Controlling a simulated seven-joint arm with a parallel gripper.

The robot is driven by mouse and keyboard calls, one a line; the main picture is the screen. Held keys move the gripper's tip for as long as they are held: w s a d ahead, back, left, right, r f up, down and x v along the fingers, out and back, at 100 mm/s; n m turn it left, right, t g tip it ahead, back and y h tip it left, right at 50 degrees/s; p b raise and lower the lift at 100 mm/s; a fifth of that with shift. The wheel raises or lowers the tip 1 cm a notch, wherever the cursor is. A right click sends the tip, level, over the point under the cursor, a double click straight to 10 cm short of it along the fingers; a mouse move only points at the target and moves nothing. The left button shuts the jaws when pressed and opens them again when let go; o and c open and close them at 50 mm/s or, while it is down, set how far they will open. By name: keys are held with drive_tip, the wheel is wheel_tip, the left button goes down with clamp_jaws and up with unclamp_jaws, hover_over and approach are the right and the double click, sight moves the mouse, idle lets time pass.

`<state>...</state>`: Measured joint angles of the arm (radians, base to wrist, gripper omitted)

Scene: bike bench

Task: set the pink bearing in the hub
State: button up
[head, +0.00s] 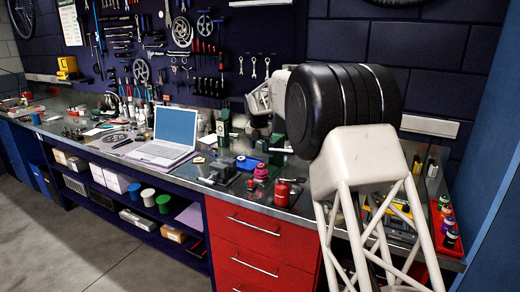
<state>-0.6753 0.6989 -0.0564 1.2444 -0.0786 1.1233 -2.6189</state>
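In the head view, a small bright pink round piece (260,171) stands on the bench among small parts, right of the laptop. It may be the pink bearing, but it is too small to be sure. A darker pink piece lies just in front of it. I cannot pick out the hub for certain among the dark grey fixtures nearby. My arm fills the right side, and its pale far links reach behind the black joint over the back of the bench. My gripper's fingers are too small and covered to make out, and I cannot tell what they hold.
An open laptop (168,138) stands on the bench left of the small parts. A red canister (282,193) stands near the front edge, above the red drawers (262,243). A red tray (446,231) with bottles lies at the right end. Tools hang on the back wall.

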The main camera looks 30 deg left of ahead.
drive_tip(key=shift+s+r, duration=0.15)
drive_tip(key=shift+r, duration=0.8)
drive_tip(key=s+d+r+m, duration=0.2)
drive_tip(key=d+r+m, duration=0.1)
drive_tip(key=d, duration=0.5)
drive_tip(key=s+d+r+m, duration=0.2)
drive_tip(key=d+r+m, duration=0.15)
drive_tip(key=d, duration=0.45)
drive_tip(key=s+d+r+m, duration=0.2)
drive_tip(key=d+r+m, duration=0.15)
drive_tip(key=d, duration=0.45)
drive_tip(key=s+d+r+m, duration=0.2)
drive_tip(key=s+d+m, duration=0.3)
drive_tip(key=d, duration=0.5)
drive_tip(key=s+d+r+m, duration=0.2)
drive_tip(key=s+d+m, duration=0.2)
drive_tip(key=s+d, duration=0.45)
drive_tip(key=s+d+f+m, duration=0.3)
drive_tip(key=s+d+m, duration=0.6)
drive_tip(key=s+d, duration=0.8)
drive_tip(key=s+d+f+m, duration=0.4)
drive_tip(key=s+m, duration=0.1)
drive_tip(key=s, duration=0.4)
drive_tip(key=s+d+f+m, duration=0.4)
drive_tip(key=s+f+m, duration=0.1)
drive_tip(key=s, duration=0.5)
drive_tip(key=shift+s+t+h, duration=0.3)
drive_tip(key=shift+t, duration=0.1)
